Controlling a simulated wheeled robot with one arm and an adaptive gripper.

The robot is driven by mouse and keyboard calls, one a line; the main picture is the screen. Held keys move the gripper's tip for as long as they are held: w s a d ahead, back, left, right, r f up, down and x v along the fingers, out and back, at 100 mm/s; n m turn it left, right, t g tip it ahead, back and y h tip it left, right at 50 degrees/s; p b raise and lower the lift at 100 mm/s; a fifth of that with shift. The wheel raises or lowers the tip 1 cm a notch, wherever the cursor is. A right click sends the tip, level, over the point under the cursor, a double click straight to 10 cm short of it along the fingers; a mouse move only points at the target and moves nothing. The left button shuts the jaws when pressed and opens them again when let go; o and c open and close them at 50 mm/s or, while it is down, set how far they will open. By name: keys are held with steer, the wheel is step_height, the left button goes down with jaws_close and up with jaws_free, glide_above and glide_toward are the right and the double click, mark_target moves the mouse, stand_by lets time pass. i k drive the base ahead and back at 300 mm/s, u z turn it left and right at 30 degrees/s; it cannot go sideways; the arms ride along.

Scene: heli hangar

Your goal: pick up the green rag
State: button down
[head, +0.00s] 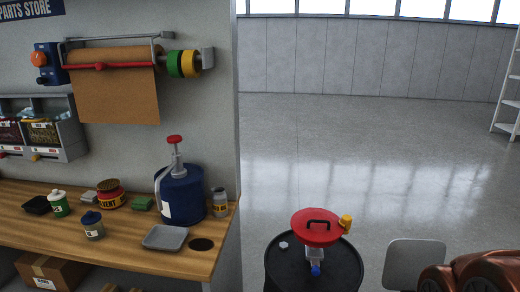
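A small, flat green piece (143,203), which looks like the folded green rag, lies on the wooden workbench (65,225). It is between a red and yellow can (111,198) on its left and a blue container with a red-topped pump (180,196) on its right. It is small in the picture, so its folds cannot be made out. My gripper is not in view.
A black drum (345,268) stands right of the bench. Open floor (350,150) lies beyond.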

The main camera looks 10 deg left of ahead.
mark_target(140, 204)
steer(key=u, duration=1.7)
steer(key=i, duration=0.4)
steer(key=u, duration=0.85)
steer(key=i, duration=1.1)
steer(key=z, duration=0.55)
steer(key=i, duration=1)
steer(key=z, duration=0.8)
